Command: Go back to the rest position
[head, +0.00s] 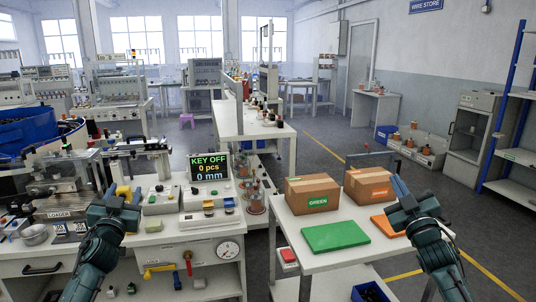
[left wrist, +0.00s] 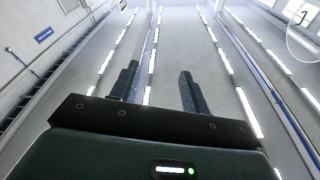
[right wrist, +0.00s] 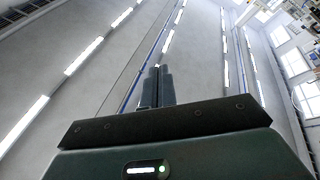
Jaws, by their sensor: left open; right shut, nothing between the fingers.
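My left gripper (head: 124,194) is raised in front of the bench at the left in the head view, with its fingers pointing up. In the left wrist view its two fingers (left wrist: 160,88) stand well apart with nothing between them. My right gripper (head: 398,189) is raised in front of the right table, near the orange-labelled box. In the right wrist view its fingers (right wrist: 158,86) are together and hold nothing. Both wrist views look up at the ceiling and its lights.
A bench (head: 185,246) with a "KEY OFF" display (head: 208,167) stands at left. A table (head: 305,259) at right bears a green-labelled box (head: 313,193), an orange-labelled box (head: 366,183) and a green mat (head: 335,236). A blue bin (head: 371,291) is low in front. A floor gap separates bench and table.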

